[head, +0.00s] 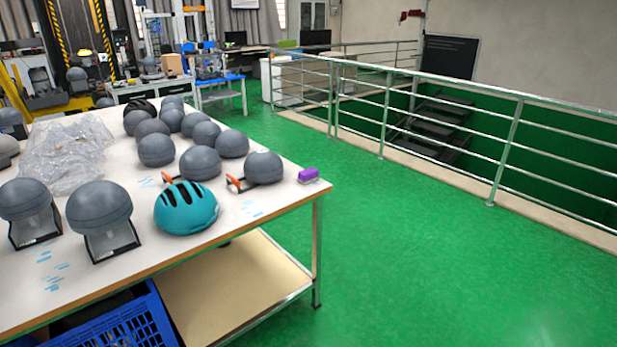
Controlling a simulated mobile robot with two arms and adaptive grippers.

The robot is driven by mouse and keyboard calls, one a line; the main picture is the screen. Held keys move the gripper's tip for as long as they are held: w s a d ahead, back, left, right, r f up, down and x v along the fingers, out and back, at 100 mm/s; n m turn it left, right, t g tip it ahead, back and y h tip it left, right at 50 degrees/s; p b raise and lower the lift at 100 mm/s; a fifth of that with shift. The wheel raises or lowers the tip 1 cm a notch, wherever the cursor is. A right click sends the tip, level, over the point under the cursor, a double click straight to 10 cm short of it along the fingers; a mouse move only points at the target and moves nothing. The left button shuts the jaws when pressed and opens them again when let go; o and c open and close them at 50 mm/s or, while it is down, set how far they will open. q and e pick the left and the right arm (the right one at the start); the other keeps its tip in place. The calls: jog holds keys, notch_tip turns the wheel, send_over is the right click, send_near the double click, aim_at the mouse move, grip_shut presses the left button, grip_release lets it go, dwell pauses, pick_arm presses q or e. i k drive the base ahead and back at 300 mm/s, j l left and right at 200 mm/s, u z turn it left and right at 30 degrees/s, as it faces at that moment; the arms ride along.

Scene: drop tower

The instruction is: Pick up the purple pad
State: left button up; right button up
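The purple pad (308,175) is a small block lying on the white table (285,208), close to its right corner. A grey ball-shaped headform (264,167) sits just left of it, with a small gap between them. Nothing covers the pad in the head view. Neither of my grippers shows in the head view.
A teal helmet (186,208) and several grey headforms crowd the table, with crumpled clear plastic (66,153) at the left. A blue crate (122,325) is below. Green floor (420,270) is open to the right, bounded by a metal railing (508,150).

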aim_at(306, 176)
jog(key=i+u, duration=0.1)
jog(key=u, duration=0.4)
jog(key=i+l+u, duration=0.2)
jog(key=i+l, duration=0.15)
jog(key=i+l+u, duration=0.4)
jog(key=i+l, duration=0.15)
jog(key=l, duration=0.25)
jog(key=i+l+u, duration=0.2)
jog(key=l, duration=0.3)
jog(key=i+l, duration=0.2)
jog(key=l, duration=0.15)
jog(key=i+l, duration=0.2)
jog(key=l, duration=0.2)
jog(key=i+l, duration=0.2)
jog(key=l, duration=0.15)
jog(key=i+l, duration=0.2)
jog(key=l, duration=0.15)
